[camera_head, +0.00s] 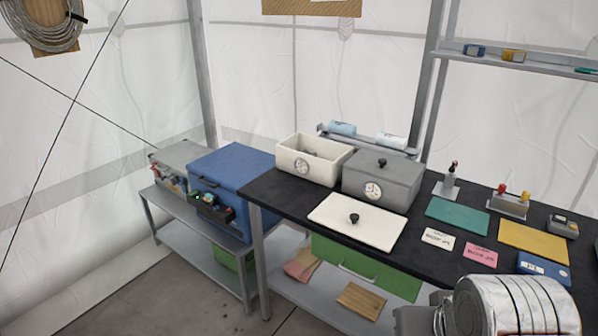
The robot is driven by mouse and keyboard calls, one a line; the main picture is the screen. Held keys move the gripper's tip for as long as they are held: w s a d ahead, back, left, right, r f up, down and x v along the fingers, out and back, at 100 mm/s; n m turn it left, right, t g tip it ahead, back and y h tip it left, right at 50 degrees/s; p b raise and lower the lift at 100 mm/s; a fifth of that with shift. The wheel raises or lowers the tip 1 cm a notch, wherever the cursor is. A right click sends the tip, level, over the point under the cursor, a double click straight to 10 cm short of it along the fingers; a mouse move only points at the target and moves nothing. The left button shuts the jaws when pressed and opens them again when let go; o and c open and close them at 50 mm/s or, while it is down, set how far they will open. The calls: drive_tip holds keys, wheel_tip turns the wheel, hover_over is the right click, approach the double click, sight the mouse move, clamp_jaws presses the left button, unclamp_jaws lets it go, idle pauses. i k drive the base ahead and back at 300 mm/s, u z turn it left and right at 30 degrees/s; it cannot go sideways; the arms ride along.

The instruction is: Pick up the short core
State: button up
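I cannot tell for sure which thing is the short core. The open white box (331,171) on the black table has a round dial on its front, and something small and dark shows inside it, too small to make out. A pale blue roll (341,128) and a whiter roll (390,141) lie on a metal rack behind the boxes. My gripper is not in view; only a silver, banded cylindrical part, apparently of my arm, shows at the bottom right.
A grey lidded box (405,190) stands beside the white one. A white lid (335,222) with a black knob lies in front. Green (458,215) and yellow (532,241) mats, cards and small devices cover the right. A blue chest (232,172) stands left on a lower bench. Floor at left is clear.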

sight(350, 130)
drive_tip(key=k, duration=0.65)
drive_tip(key=u, duration=0.5)
drive_tip(key=i, duration=1)
drive_tip(key=u, duration=0.55)
drive_tip(key=i, duration=0.8)
drive_tip(key=z, duration=0.55)
drive_tip(key=i, duration=0.9)
drive_tip(key=z, duration=0.5)
